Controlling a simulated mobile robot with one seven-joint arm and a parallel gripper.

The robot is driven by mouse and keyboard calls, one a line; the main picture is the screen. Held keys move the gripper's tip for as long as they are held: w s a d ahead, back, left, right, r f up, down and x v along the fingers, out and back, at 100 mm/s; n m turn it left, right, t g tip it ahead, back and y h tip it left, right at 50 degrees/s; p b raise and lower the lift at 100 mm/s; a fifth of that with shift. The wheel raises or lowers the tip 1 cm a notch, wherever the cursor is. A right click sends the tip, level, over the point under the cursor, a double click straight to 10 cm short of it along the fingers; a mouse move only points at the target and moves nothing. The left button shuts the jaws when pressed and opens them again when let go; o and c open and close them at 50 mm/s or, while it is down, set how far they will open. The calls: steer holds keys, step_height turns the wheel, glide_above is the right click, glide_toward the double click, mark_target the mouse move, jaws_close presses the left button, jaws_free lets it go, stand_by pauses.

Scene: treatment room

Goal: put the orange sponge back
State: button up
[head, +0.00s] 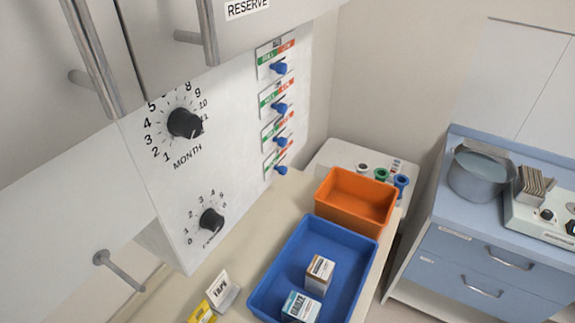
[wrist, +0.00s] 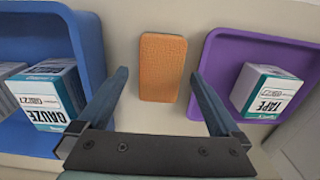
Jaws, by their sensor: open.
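The orange sponge (wrist: 161,67) lies flat on the pale counter in the wrist view, between a blue tray on the left and a purple tray on the right. Its long side runs up and down in the picture. My gripper (wrist: 159,74) is open, its fingertips to the left and right of the sponge in the picture, with nothing held between them. I cannot tell how high the fingers are above the counter. In the head view, neither the sponge nor my gripper shows. An orange bin (head: 355,197) stands behind the blue tray there.
The blue tray (wrist: 95,40) holds a gauze box (wrist: 50,98); the purple tray (wrist: 212,62) holds a tape box (wrist: 266,92). In the head view, the blue tray (head: 262,289) holds two boxes. A cabinet panel with dials (head: 185,123) rises at left. A pot (head: 478,172) stands right.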

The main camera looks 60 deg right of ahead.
step_height(320, 180, up, 9)
steer(key=shift+r, duration=0.15)
stand_by(0.7)
